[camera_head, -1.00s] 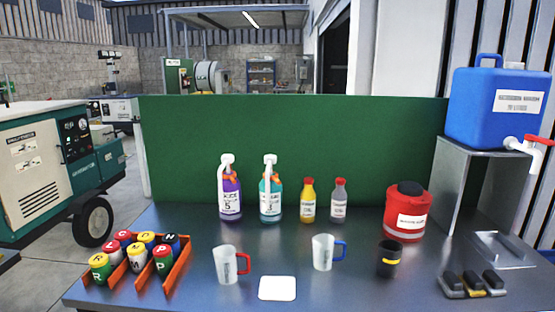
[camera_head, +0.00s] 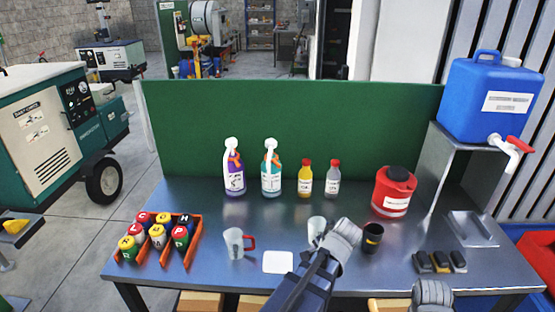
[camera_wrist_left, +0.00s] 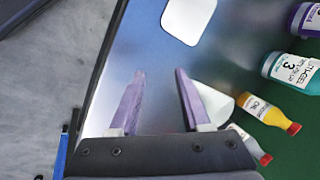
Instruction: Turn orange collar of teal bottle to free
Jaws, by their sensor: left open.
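The teal bottle (camera_head: 271,183) stands upright at the back of the table, with a white spray head and an orange collar (camera_head: 277,162) at its neck. How the collar is turned is too small to tell. In the left wrist view the teal bottle (camera_wrist_left: 290,72) lies at the right edge, its top out of frame. My left gripper (camera_wrist_left: 160,74) is open and empty, well apart from the bottle. My left arm's end (camera_head: 345,235) is over the table's front, by the white mug. Part of my right arm (camera_head: 432,295) shows at the bottom edge; its fingers are not visible.
A purple spray bottle (camera_head: 234,183) stands left of the teal one; yellow (camera_head: 304,183) and grey (camera_head: 333,183) bottles stand right. A mug with a red handle (camera_head: 234,243), a white pad (camera_head: 278,262) and a black cup (camera_head: 372,238) are in front. A green panel (camera_head: 300,115) rises behind.

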